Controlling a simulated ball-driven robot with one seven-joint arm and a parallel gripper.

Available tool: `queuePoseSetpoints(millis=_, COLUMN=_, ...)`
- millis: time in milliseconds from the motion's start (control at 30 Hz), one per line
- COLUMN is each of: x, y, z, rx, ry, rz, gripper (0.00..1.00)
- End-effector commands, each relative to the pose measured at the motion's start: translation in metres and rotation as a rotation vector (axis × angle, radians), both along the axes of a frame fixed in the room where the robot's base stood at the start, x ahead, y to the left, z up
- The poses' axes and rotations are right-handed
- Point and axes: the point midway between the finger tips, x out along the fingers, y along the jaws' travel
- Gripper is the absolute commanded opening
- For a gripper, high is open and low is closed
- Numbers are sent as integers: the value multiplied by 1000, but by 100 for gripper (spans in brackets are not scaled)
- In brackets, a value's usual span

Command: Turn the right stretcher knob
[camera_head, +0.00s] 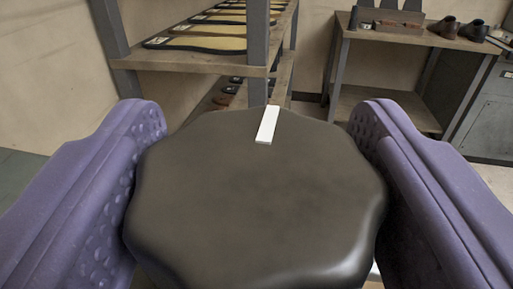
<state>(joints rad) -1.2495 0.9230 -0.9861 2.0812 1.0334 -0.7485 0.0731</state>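A large dark brown-black knob (250,205) with a scalloped edge fills the lower middle of the view. A white index mark (267,125) sits at its far rim, slightly right of the knob's centre. My gripper (258,112) has its two purple fingers spread wide, one on each side of the knob. The left finger's dimpled inner face is very close to the knob's left edge. A sliver of light background shows between the knob and the right finger at the bottom. Firm contact cannot be made out. The knob's shaft and mounting are hidden.
A shelf rack (200,62) with several yellow-topped soles stands behind the knob. A bench (405,36) with shoes and dark pieces stands at the back right, beside a grey-green cabinet (478,105). A plain wall closes off the left.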

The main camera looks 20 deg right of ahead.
Motion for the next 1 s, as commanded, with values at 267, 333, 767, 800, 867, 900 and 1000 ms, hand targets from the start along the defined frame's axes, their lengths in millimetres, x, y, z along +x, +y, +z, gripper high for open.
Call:
queuePoseSetpoints(millis=267, x=0, y=0, z=2, rx=-1, ry=1, rz=-35, gripper=39)
queuePoseSetpoints(millis=333, x=0, y=1, z=3, rx=-1, ry=0, rz=-61, gripper=39)
queuePoseSetpoints(millis=767, x=1, y=0, z=4, rx=5, ry=1, rz=-402, gripper=39)
queuePoseSetpoints(millis=800, x=1, y=0, z=3, rx=5, ry=1, rz=-439, gripper=39)
queuePoseSetpoints(millis=867, x=1, y=0, z=2, rx=5, ry=2, rz=-498, gripper=39)
queuePoseSetpoints(millis=900, x=1, y=0, z=1, rx=5, ry=2, rz=-537, gripper=39)
queuePoseSetpoints(millis=1000, x=0, y=-1, z=0, rx=5, ry=2, rz=-632, gripper=39)
